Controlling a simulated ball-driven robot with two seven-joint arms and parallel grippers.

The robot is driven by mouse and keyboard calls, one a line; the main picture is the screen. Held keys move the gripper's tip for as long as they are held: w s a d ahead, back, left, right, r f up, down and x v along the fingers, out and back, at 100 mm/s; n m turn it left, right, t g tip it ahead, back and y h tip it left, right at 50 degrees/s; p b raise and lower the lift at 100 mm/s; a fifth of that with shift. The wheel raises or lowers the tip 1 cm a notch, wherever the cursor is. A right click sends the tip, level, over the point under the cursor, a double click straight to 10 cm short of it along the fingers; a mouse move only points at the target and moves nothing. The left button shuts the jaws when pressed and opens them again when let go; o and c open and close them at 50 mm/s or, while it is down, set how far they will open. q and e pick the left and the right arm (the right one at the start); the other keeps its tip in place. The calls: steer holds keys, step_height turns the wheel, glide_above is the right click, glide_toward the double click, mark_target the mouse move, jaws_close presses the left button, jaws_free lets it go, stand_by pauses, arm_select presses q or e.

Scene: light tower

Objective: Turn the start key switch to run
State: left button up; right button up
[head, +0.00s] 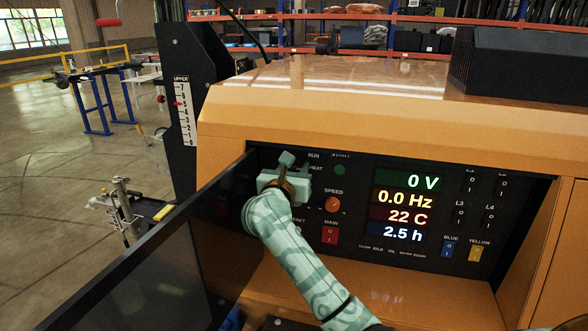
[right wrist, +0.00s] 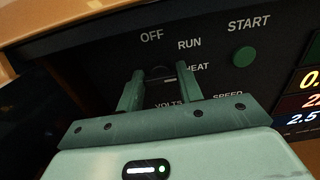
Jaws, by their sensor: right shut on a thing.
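The start key switch (right wrist: 158,72) is on the dark control panel (head: 355,170), below the OFF and RUN labels and left of the HEAT label. In the right wrist view it sits between the two fingers of my right gripper (right wrist: 160,84), which is shut on it. In the head view my right gripper (head: 288,168) is at the panel's upper left, and it hides the switch there. The way the key points is too dark to tell. My left gripper is not in view.
A green START button (head: 340,170), a red speed knob (head: 332,204) and a red main switch (head: 330,235) are close to the right of my gripper. The lit display (head: 405,205) reads 0 V and 0.0 Hz. A dark open door (head: 150,265) borders the panel on the left.

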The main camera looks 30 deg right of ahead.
steer(key=n+p, duration=0.4)
steer(key=p, duration=0.1)
steer(key=shift+r+n, duration=0.25)
steer(key=shift+n, duration=0.15)
steer(key=n+p, duration=0.3)
steer(key=shift+a+f+p, duration=0.1)
steer(key=shift+f+p, duration=0.1)
steer(key=shift+p, duration=0.15)
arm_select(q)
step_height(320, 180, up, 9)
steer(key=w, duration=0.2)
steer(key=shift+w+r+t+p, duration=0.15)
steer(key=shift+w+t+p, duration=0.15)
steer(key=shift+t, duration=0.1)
arm_select(e)
steer(key=shift+f+n, duration=0.1)
steer(key=shift+n, duration=0.4)
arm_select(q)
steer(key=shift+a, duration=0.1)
arm_select(e)
steer(key=shift+w, duration=0.1)
steer(key=o, duration=1)
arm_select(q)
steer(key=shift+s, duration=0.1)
arm_select(e)
steer(key=shift+a, duration=0.1)
